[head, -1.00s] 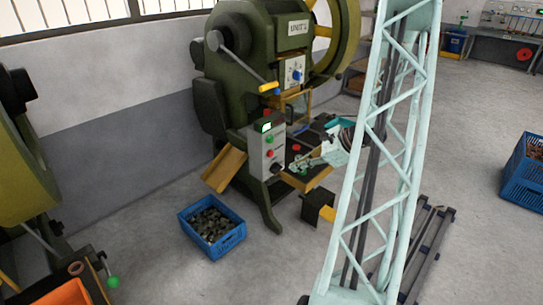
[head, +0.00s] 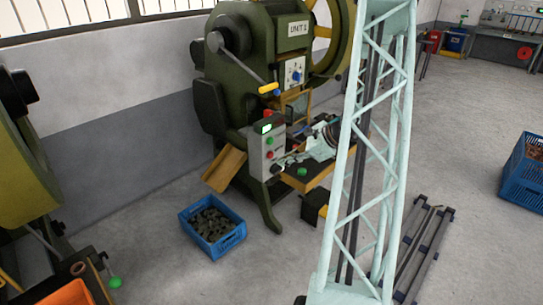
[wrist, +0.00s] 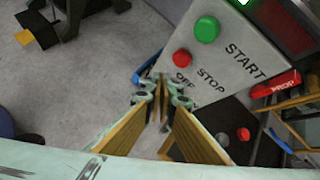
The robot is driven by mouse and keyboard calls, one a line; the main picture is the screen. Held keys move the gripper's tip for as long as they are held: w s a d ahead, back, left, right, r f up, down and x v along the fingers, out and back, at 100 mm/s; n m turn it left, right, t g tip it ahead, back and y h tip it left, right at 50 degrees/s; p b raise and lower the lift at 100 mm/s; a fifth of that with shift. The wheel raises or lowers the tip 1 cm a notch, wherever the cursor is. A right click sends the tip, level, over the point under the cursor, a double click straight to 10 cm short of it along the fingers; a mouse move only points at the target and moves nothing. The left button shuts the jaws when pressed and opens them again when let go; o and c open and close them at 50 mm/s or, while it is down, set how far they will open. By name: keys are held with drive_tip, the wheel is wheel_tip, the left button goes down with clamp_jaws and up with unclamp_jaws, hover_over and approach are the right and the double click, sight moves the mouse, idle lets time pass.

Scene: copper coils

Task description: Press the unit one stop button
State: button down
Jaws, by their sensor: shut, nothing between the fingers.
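The unit one press (head: 240,60) stands by the wall in the head view. Its grey control box (head: 257,165) has a lit green display, a green start button (head: 270,141) and a red stop button (head: 270,154) below it. In the wrist view, the START button (wrist: 206,29) and STOP button (wrist: 182,59) show clearly on the panel. My gripper (wrist: 160,84) is shut and empty, with its tips close to the lower panel near the OFF label, below-left of the stop button. The stop button is uncovered; contact with the panel cannot be told. My gripper (head: 283,167) is small in the head view.
A bench edge (head: 308,181) with a green button (head: 302,172) lies right of the box. A blue crate of metal parts (head: 232,243) sits on the floor below. Another blue crate (head: 517,185) stands far right.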

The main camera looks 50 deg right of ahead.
drive_tip(key=shift+w+d, duration=0.15)
drive_tip(key=shift+w, duration=1.1)
drive_tip(key=shift+w+d+b, duration=0.1)
drive_tip(key=shift+w+b, duration=0.35)
drive_tip(key=shift+w, duration=0.45)
idle(2.0)
drive_tip(key=shift+s, duration=0.2)
idle(0.3)
drive_tip(key=shift+s+b, duration=0.35)
drive_tip(key=shift+s, duration=0.35)
drive_tip(key=shift+s, duration=0.1)
drive_tip(key=s, duration=0.1)
drive_tip(key=s+b, duration=0.1)
drive_tip(key=s, duration=0.2)
drive_tip(key=shift+s+a, duration=0.4)
idle(0.3)
idle(1.0)
